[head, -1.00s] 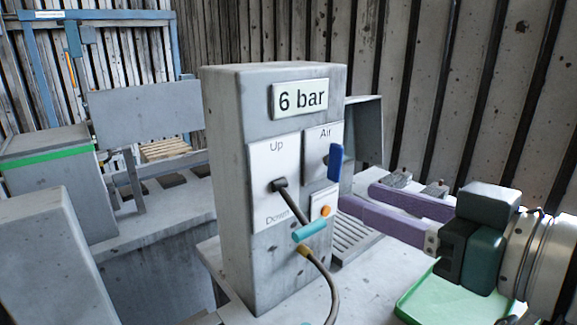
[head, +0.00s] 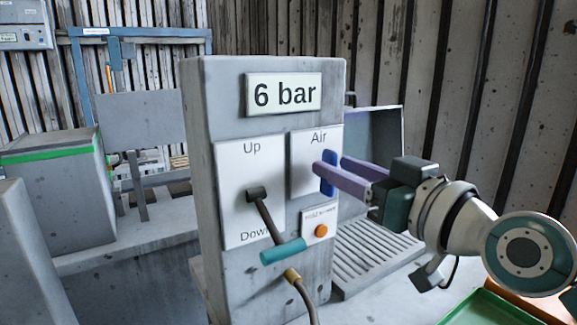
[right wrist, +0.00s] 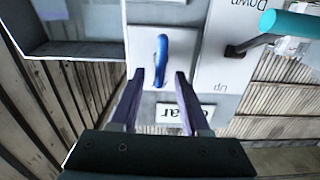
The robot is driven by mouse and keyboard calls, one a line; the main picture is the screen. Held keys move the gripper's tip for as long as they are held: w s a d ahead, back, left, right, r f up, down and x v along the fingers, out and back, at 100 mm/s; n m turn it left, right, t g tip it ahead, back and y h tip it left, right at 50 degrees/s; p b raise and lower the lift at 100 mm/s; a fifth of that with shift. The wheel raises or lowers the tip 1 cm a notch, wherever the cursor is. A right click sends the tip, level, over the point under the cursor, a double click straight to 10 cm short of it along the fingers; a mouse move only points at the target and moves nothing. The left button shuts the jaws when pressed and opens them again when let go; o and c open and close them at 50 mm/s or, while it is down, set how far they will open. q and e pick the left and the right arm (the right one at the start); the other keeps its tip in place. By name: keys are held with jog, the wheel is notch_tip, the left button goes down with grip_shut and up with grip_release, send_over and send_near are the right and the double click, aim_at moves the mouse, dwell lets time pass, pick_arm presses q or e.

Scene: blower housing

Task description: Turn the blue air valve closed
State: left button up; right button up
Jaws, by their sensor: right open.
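The blue air valve (head: 329,172) is a flat handle on the "Air" plate of the grey control box (head: 215,180). It stands upright in the head view and is partly hidden by a finger. The right wrist view shows the valve handle (right wrist: 162,58) edge-on, just ahead of the fingertips. My right gripper (head: 330,165) comes from the right with its purple fingers on either side of the handle's line. In the right wrist view the gripper (right wrist: 160,75) is open, with visible space beside the handle. I cannot tell if a finger touches it. My left gripper is not seen.
A lever with a teal grip (head: 283,251) sticks out left of the valve, on the Up/Down plate. An orange button (head: 321,231) is below the valve. A brown hose (head: 300,292) leaves the box front. A green tray (head: 485,308) lies at lower right.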

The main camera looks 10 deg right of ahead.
jog(key=shift+w+a, duration=0.2)
jog(key=shift+w, duration=0.4)
grip_shut()
